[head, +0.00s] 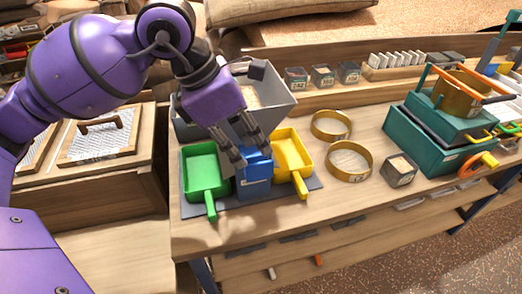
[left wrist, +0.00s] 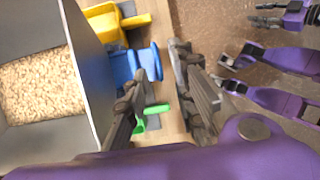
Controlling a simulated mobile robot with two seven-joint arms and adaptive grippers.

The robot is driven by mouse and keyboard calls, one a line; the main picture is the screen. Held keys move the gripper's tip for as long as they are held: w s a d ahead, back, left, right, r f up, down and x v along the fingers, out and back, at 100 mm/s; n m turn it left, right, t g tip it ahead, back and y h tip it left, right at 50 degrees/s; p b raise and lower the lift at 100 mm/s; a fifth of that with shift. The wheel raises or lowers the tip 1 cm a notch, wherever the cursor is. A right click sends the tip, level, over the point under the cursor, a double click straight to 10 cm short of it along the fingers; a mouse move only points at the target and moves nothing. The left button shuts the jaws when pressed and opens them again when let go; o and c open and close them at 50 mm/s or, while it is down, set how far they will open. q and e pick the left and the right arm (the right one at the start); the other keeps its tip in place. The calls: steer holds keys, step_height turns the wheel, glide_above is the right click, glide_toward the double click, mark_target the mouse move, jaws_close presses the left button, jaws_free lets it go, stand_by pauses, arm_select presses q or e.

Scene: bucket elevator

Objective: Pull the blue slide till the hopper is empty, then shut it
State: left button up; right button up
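The grey hopper (head: 285,108) stands at the back of the bench with pale grain in it; it fills the left of the left wrist view (left wrist: 78,30), grain covering its visible floor. A blue piece (head: 255,178), apparently the slide, stands in front of it between a green scoop (head: 203,170) and a yellow scoop (head: 291,155). My left gripper (head: 243,150) is just above and at the blue piece. In the left wrist view its fingers (left wrist: 160,75) are apart, with blue (left wrist: 148,62) showing at the gap; contact is unclear. Purple parts with grey fingers (left wrist: 235,75) show at right; their grip is unclear.
Two brass rings (head: 350,160) and a small grey box (head: 399,170) lie right of the scoops. A teal box stack (head: 430,140) stands farther right. A wooden case (head: 110,150) is at left. The bench front (head: 330,205) is clear.

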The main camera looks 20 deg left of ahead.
mark_target(260, 163)
arm_select(q)
steer(key=shift+a+r, duration=0.1)
steer(key=shift+a, duration=0.1)
steer(key=x, duration=0.7)
steer(key=shift+w+f, duration=0.15)
steer(key=shift+f, duration=0.1)
jaws_close()
